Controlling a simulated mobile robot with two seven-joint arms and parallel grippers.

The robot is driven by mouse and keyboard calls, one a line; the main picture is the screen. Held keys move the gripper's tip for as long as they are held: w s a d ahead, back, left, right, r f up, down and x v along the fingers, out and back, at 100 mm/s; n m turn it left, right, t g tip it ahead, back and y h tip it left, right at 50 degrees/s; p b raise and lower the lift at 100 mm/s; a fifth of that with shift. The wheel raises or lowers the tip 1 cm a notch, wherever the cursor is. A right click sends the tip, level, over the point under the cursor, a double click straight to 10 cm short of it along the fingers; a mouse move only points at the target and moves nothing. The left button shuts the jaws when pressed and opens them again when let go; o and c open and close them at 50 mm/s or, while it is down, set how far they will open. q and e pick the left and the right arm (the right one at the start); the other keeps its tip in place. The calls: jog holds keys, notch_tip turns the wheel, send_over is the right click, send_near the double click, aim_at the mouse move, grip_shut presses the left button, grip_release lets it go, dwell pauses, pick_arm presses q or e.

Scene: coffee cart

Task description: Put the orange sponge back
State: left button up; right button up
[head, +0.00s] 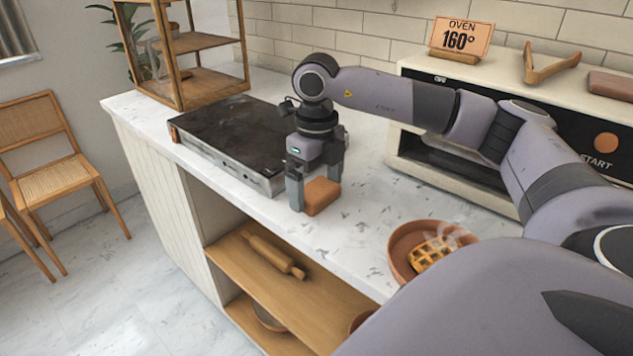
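The orange sponge (322,197) is a small block low at the fingers of my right gripper (316,178), over the white counter beside the griddle. One finger is at its left side and the other is partly hidden behind it. The fingers stand apart by about the sponge's width. I cannot tell whether they press on it, or whether it rests on the counter. My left gripper is not in view.
A dark flat griddle (232,135) lies behind the gripper. A wooden rack (180,90) stands at the back left. A bowl (402,240) with a waffle (432,253) is at the front right. An oven (415,155) with a sign (460,38) is behind my arm. A rolling pin (270,253) lies on the shelf below.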

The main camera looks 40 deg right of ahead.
aim_at(317, 189)
notch_tip(317, 189, up, 12)
jog(key=p, duration=0.1)
jog(key=shift+r+p, duration=0.2)
jog(key=shift+p, duration=0.1)
jog(key=shift+f, duration=0.1)
dwell(0.6)
